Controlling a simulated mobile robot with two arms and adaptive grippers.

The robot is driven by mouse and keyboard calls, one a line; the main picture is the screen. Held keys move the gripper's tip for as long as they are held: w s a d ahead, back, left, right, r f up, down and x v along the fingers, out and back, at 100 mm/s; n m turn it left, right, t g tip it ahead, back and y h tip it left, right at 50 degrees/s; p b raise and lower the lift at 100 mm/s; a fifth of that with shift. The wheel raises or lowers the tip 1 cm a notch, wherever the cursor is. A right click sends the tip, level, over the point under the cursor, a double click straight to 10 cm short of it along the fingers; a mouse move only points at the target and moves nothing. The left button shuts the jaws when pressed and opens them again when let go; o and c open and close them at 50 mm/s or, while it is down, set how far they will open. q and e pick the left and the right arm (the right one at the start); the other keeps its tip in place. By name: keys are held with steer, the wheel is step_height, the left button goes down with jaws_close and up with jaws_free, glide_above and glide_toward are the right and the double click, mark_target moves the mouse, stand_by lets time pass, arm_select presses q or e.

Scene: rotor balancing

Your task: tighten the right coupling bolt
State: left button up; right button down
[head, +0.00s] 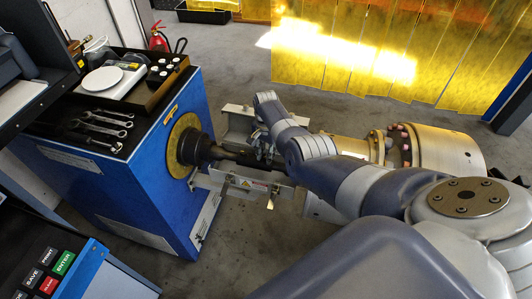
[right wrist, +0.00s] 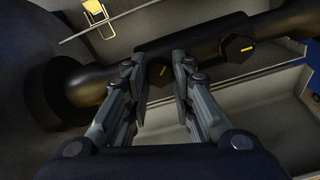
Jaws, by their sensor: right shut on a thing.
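In the right wrist view, a dark coupling (right wrist: 200,45) lies along a black shaft and carries two hex bolt heads, each with a yellow mark. My right gripper (right wrist: 159,66) has its fingers on either side of one coupling bolt (right wrist: 160,72), shut on it; the fingers partly hide it. The other bolt (right wrist: 238,47) is uncovered, to the right in that picture. In the head view the right gripper (head: 262,148) is at the shaft (head: 205,150) between the blue machine and the brass rotor (head: 440,150). My left gripper is out of view.
The blue machine (head: 170,185) has a tray of wrenches (head: 103,125), a white scale (head: 103,80) and a box of small weights (head: 165,68) on top. A control panel (head: 45,270) is at the lower left. Yellow curtains (head: 370,50) hang behind. A grey rail (right wrist: 270,95) lies beside the shaft.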

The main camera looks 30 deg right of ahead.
steer(key=m, duration=0.4)
steer(key=shift+m, duration=2.6)
steer(key=c, duration=1.4)
jaws_free()
steer(key=shift+o, duration=0.2)
steer(key=shift+r, duration=0.1)
step_height(320, 180, up, 12)
